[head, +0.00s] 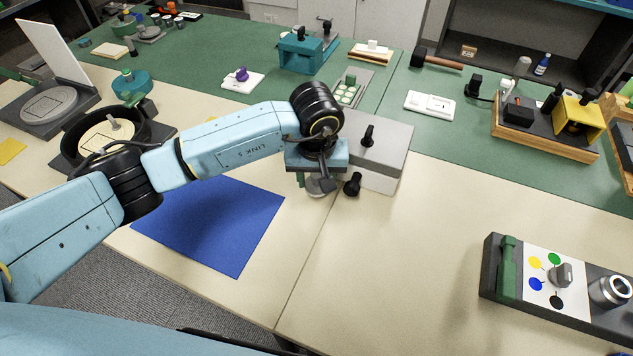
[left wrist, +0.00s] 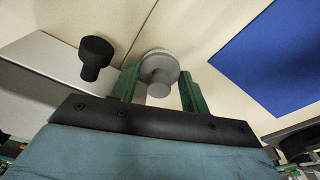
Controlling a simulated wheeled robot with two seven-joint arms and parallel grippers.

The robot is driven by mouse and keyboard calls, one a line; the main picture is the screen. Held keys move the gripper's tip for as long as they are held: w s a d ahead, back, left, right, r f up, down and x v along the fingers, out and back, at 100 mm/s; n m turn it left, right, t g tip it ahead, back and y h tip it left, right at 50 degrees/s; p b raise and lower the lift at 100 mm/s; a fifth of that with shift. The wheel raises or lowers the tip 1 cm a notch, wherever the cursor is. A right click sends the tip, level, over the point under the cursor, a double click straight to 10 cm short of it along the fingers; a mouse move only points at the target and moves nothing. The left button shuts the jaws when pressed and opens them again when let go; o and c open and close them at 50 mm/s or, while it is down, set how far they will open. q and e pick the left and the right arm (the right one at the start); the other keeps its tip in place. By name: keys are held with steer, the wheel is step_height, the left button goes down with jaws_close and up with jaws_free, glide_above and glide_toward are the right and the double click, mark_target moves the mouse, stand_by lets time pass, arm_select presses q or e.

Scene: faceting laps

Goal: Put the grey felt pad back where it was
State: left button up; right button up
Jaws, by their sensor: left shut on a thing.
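My left gripper (head: 320,178) reaches in from the left and points down over the cream table, beside a grey box (head: 392,152). It is shut on a round grey piece with a short stub, which I take for the grey felt pad (head: 318,189). In the left wrist view the pad's pale disc (left wrist: 160,62) shows beyond the green fingers of the left gripper (left wrist: 160,88), with its stub between them. I cannot tell whether the pad touches the table. My right gripper is not in view.
A blue mat (head: 215,222) lies left of the gripper. The grey box has black knobs (head: 352,184) close to the gripper. A black round pan (head: 72,142) stands further left. A dark tray with colour dots (head: 553,282) lies at right. The front middle table is clear.

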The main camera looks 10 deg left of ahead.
mark_target(316, 191)
arm_select(q)
steer(key=shift+f, duration=0.9)
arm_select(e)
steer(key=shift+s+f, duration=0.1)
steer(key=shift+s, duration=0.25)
arm_select(q)
steer(key=shift+f, duration=0.15)
steer(key=o, duration=1)
steer(key=shift+c, duration=0.2)
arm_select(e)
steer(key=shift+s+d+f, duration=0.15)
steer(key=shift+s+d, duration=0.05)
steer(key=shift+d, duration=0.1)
arm_select(q)
steer(key=shift+r, duration=0.25)
step_height(316, 191, up, 12)
steer(key=s, duration=0.1)
steer(key=shift+s+d, duration=0.15)
steer(key=shift+s, duration=0.1)
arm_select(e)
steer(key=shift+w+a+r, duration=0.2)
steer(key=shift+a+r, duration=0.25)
